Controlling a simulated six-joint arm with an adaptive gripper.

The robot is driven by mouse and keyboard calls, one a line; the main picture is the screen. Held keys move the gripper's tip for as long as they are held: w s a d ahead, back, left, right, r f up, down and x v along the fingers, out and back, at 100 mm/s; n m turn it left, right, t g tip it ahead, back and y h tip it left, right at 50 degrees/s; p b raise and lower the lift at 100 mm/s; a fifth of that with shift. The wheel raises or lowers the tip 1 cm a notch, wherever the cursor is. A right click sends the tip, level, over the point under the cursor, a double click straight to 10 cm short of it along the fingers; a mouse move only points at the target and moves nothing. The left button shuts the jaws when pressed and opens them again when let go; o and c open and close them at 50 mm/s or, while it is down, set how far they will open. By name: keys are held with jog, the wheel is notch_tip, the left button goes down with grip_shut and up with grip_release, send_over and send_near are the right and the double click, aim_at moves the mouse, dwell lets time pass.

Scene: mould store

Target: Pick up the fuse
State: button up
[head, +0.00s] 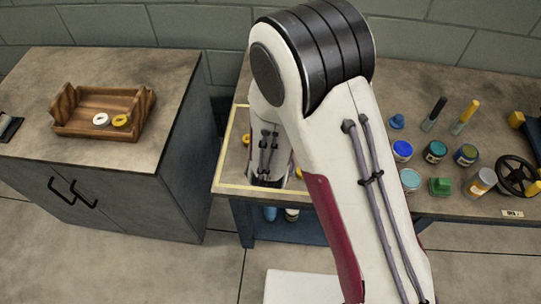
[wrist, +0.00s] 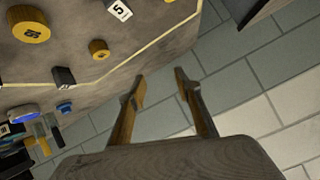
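My gripper (wrist: 160,77) is open and empty in the wrist view, its two fingers apart over the wall and bench edge. In the head view my arm hides it. I cannot pick out the fuse with certainty. In the wrist view a small dark block (wrist: 63,77) sits on the bench, left of my gripper and apart from it. A large yellow disc (wrist: 30,25), a small yellow round piece (wrist: 99,49) and a white piece marked 5 (wrist: 120,10) lie near it.
A yellow line (head: 217,160) borders part of the workbench. Several jars, including a blue-lidded one (head: 402,150), and a black handwheel (head: 515,176) stand at right. A wooden tray (head: 73,128) with a white ring and a yellow ring sits on the left cabinet (head: 35,75), across a gap.

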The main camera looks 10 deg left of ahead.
jog(key=s+f, duration=0.1)
jog(key=f, duration=0.1)
jog(key=s+f+t, duration=0.1)
jog(key=f, duration=0.1)
jog(key=s+f+t+h, duration=0.1)
jog(key=f, duration=0.2)
jog(key=shift+a+n, duration=0.2)
jog(key=shift+n, duration=0.2)
jog(key=shift+s+f+t, duration=0.2)
jog(key=shift+f+t, duration=0.05)
jog(key=shift+t, duration=0.15)
jog(key=shift+s+f+n+t, duration=0.4)
jog(key=shift+s+f, duration=0.2)
jog(key=shift+s, duration=0.2)
jog(key=shift+s+f+n+t, duration=0.4)
jog(key=shift+s+f, duration=0.15)
jog(key=shift+s, duration=0.25)
jog(key=shift+s+f+n+t+y, duration=0.2)
jog(key=shift+s+f+n+t, duration=0.05)
jog(key=shift+s, duration=0.35)
jog(key=shift+s+f+n+t+y, duration=0.2)
jog(key=shift+s+n+t, duration=0.05)
jog(key=shift+s, duration=0.3)
jog(key=shift+s+f+n+t+y, duration=0.15)
jog(key=shift+s+n+t+y, duration=0.25)
jog(key=shift+s, duration=0.45)
jog(key=shift+w, duration=0.1)
jog(key=shift+w, duration=1.2)
jog(key=shift+w, duration=0.1)
